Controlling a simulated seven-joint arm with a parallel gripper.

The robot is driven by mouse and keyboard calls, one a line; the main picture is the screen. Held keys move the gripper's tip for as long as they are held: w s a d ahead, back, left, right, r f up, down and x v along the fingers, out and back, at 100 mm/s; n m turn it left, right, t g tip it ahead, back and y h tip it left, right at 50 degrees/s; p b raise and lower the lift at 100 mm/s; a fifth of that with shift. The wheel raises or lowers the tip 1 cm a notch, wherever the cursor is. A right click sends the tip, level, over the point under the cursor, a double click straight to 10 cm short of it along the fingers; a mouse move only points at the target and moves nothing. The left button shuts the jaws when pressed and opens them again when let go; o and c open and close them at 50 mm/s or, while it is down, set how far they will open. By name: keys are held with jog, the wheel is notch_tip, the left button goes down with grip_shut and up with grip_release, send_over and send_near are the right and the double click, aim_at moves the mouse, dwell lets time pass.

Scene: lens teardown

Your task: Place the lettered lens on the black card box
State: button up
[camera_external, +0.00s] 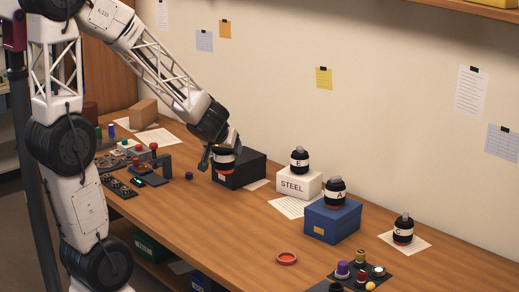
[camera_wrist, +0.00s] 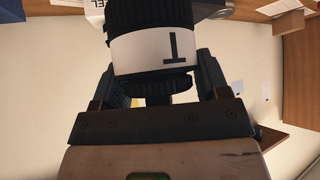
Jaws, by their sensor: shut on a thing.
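My gripper (camera_external: 222,158) is shut on a black lens with a white band (camera_wrist: 155,52). In the wrist view the band carries a letter that looks like an upside-down T. In the external view this lens (camera_external: 224,167) overlaps the left part of the black card box (camera_external: 247,172); I cannot tell whether it touches the box. The box's right part shows no lens on it. Other lettered lenses stand upright: E (camera_external: 299,160) on the white STEEL box (camera_external: 299,187), A (camera_external: 335,192) on the blue box (camera_external: 333,222), and C (camera_external: 403,229) on a paper sheet.
Control panels with knobs (camera_external: 150,165) lie left of the black box, with a small dark knob (camera_external: 189,175) near it. A red ring (camera_external: 286,258) and a tray of coloured caps (camera_external: 360,274) lie at the front. The wall stands close behind. The middle front table is clear.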

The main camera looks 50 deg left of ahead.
jog(key=w+a+f+n+g+y, duration=0.1)
jog(key=w+a+n, duration=0.3)
jog(key=a, duration=0.4)
jog(key=w+a+f+n+g+y, duration=0.2)
jog(key=w+a, duration=0.3)
jog(key=a, duration=0.3)
jog(key=shift+a+f+n+g+y, duration=0.15)
jog(key=shift+f+n+g+y, duration=0.1)
jog(key=shift+n+g+y, duration=0.4)
jog(key=shift+n, duration=0.25)
jog(key=w+a, duration=0.3)
jog(key=w, duration=0.4)
jog(key=w+a+f, duration=0.1)
jog(key=w+a, duration=0.2)
jog(key=w, duration=0.4)
jog(key=shift+w+f, duration=0.25)
jog(key=shift+w, duration=0.05)
jog(key=shift+a+f, duration=0.1)
jog(key=shift+f+h, duration=0.25)
jog(key=shift+f, duration=1.45)
jog(key=shift+f, duration=0.55)
